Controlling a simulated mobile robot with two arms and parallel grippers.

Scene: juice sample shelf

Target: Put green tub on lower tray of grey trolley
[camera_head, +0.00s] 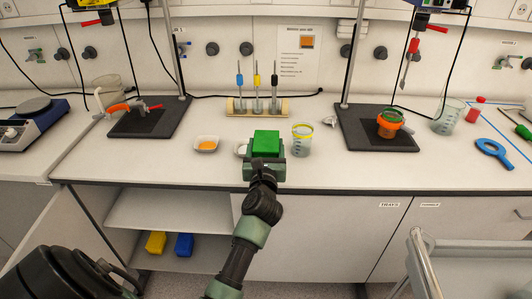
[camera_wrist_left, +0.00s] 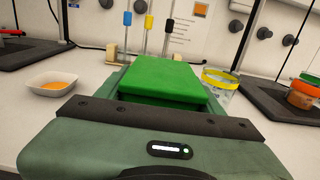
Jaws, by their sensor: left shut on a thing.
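The green tub (camera_head: 266,144) is at the front edge of the bench, a box shape with a flat green lid. My left gripper (camera_head: 264,166) is shut on it from the front. In the left wrist view the green tub (camera_wrist_left: 167,80) fills the middle, just beyond the dark gripper body; the fingertips are mostly hidden. I cannot tell whether the tub touches the bench. Part of the grey trolley (camera_head: 425,268) shows at the bottom right, with its rail and upper surface; its lower tray is not clearly visible. My right gripper is out of view.
A white dish with orange contents (camera_head: 207,144) stands left of the tub, and a yellow-rimmed beaker (camera_head: 302,140) stands close on its right. A pipette rack (camera_head: 257,106) is behind. An orange cup (camera_head: 389,123) sits on a dark stand base. Yellow (camera_head: 155,242) and blue (camera_head: 184,245) boxes lie on the shelf below.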

